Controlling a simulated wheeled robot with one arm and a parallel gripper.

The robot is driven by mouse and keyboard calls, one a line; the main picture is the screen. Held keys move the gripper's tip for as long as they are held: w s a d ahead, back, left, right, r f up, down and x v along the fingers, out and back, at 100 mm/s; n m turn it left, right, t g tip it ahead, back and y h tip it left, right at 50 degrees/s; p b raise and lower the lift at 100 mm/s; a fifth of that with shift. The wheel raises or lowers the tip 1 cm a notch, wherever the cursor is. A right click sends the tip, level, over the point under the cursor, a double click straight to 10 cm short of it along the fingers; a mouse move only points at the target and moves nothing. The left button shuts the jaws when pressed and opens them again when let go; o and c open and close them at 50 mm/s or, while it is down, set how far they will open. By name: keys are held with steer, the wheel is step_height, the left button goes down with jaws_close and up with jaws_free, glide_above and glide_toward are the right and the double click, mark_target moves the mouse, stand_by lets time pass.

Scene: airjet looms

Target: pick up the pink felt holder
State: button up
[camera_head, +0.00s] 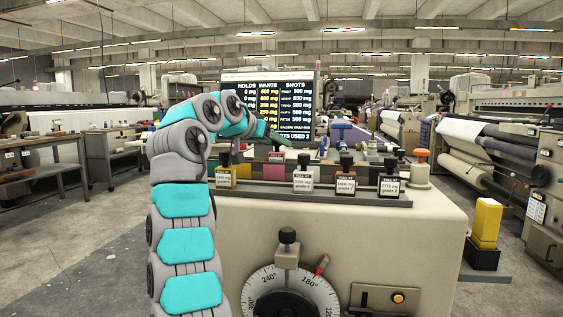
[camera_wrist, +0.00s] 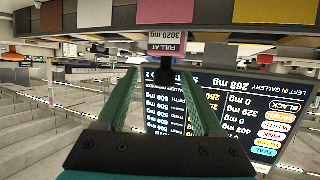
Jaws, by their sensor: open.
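The pink felt holder (camera_wrist: 165,11) is at the top middle of the wrist view, which looks upside down. It has a label reading "FULL AT 3020 mg" and a black knob (camera_wrist: 166,62).
Labelled weights with black knobs, such as a white one (camera_head: 303,180), stand on the front ledge. A display board (camera_head: 285,95) stands behind. A yellow block (camera_head: 486,220) is at the right.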

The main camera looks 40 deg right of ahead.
steer(key=x, duration=0.2)
steer(key=p+x, duration=0.1)
steer(key=x, duration=0.2)
steer(key=shift+w+d, duration=0.2)
steer(key=shift+w, duration=0.3)
jaws_close()
